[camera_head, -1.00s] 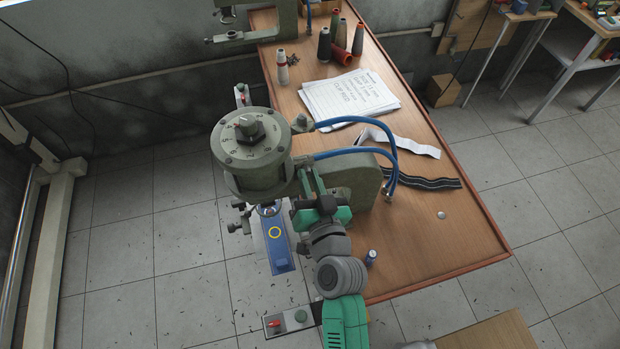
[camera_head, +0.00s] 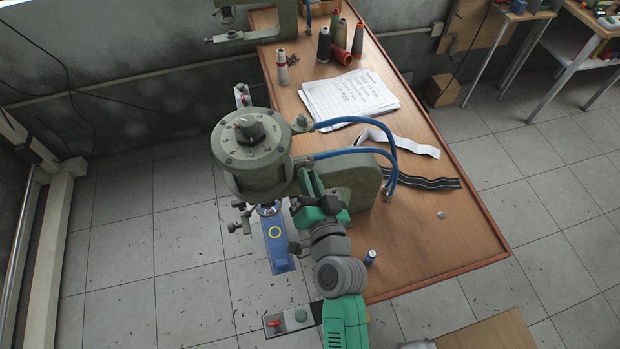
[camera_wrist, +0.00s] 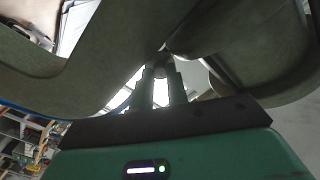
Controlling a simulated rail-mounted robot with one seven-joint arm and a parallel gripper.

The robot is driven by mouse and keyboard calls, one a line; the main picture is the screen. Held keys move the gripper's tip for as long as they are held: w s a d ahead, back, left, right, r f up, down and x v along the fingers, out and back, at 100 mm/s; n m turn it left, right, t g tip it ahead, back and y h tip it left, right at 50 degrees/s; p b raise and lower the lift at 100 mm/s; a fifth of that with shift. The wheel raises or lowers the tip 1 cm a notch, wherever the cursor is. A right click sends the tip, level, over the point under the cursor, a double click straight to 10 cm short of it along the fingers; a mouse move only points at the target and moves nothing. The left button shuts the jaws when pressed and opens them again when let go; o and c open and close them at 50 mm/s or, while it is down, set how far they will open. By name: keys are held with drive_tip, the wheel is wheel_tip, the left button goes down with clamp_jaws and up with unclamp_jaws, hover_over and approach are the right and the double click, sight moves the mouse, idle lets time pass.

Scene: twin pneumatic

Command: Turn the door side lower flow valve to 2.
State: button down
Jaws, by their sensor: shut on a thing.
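The olive-green pneumatic press (camera_head: 335,180) stands at the near-left edge of the wooden table, with its round numbered dial head (camera_head: 250,155) overhanging. My gripper is beside the press body, below the hose fittings; its fingers are mostly hidden in the head view. In the wrist view, my gripper (camera_wrist: 161,84) has its two fingers close together on a small dark valve knob (camera_wrist: 159,71) between the green castings (camera_wrist: 245,45). The knob's number marks cannot be read. Which of the flow valves it is cannot be told from these frames.
Blue hoses (camera_head: 355,122) arch from the press over the table (camera_head: 450,235). A blue press base (camera_head: 277,243) with a yellow ring lies below the dial. Papers (camera_head: 350,95), straps and thread cones lie farther back.

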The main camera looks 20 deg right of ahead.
drive_tip(key=c, duration=1.6)
unclamp_jaws()
drive_tip(key=shift+c, duration=0.2)
drive_tip(key=shift+s, duration=0.1)
drive_tip(key=s+a+b, duration=0.1)
drive_tip(key=s, duration=0.6)
drive_tip(key=shift+s, duration=0.3)
